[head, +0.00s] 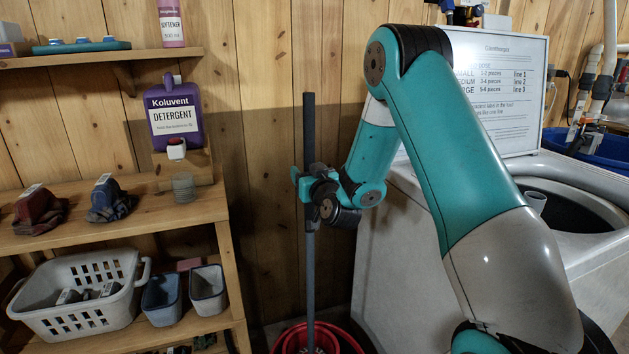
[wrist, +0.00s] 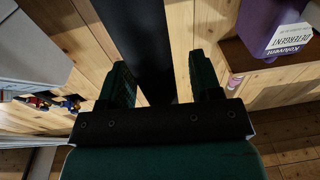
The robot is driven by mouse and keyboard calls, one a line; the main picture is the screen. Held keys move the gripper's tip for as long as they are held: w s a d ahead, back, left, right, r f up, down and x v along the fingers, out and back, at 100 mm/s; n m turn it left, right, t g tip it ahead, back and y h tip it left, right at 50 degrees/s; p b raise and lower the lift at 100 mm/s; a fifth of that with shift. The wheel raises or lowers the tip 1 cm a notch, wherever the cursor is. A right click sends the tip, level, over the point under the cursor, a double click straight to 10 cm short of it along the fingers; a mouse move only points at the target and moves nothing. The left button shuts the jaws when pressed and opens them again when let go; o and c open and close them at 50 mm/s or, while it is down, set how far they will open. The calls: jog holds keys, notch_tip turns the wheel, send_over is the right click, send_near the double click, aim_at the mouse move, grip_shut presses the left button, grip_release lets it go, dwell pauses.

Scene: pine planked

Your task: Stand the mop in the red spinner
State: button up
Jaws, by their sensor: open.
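The mop (head: 309,130) stands upright, with a dark upper handle and a greyer lower shaft running down into the red spinner (head: 352,345) at the bottom edge of the head view. The spinner is cut off there, so how the mop's foot sits in it cannot be fully seen. My gripper (head: 305,186) is at the handle at mid-height. In the wrist view the dark mop handle (wrist: 135,35) passes between the two green fingers of my gripper (wrist: 160,80). The fingers are open, with a visible gap on the right side of the handle.
A wooden shelf (head: 120,245) on the left holds a laundry basket (head: 85,322), small bins and folded cloths. A purple detergent bottle (head: 173,112) stands above it. A white washer (head: 400,275) with a sign board (head: 500,90) is on the right. The plank wall is close behind the mop.

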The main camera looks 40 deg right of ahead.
jog(key=b+v, duration=1.7)
jog(key=b, duration=0.5)
jog(key=shift+s+b, duration=0.2)
jog(key=shift+b, duration=0.1)
jog(key=shift+a, duration=0.1)
